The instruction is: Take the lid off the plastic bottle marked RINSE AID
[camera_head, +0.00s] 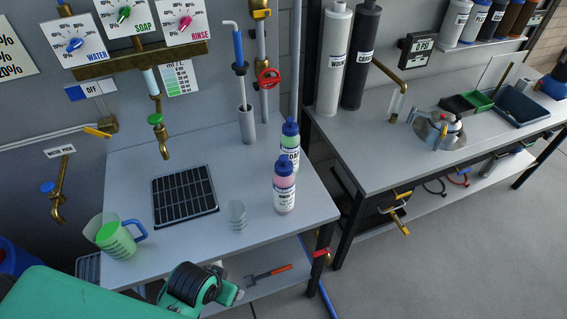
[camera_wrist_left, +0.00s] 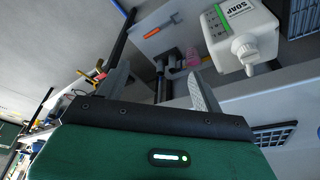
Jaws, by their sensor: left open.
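A bottle with pink contents and a dark blue lid (camera_head: 284,187) stands upright near the right side of the bench. Its two-line label is too small to read surely, but may be RINSE AID. A similar bottle with green contents and a blue lid (camera_head: 290,149) stands just behind it. The lid is on each bottle. My left arm comes in at the lower left of the head view, in front of the bench, apart from both bottles; its fingers cannot be made out there. In the left wrist view my left gripper (camera_wrist_left: 160,88) is open, with nothing between its fingers.
A clear cup (camera_head: 237,215), a black drain grid (camera_head: 185,196) and a jug with green liquid (camera_head: 117,237) are on the bench (camera_head: 260,240). A brass tap (camera_head: 160,135) hangs above. A white SOAP canister (camera_wrist_left: 240,35) shows in the wrist view.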

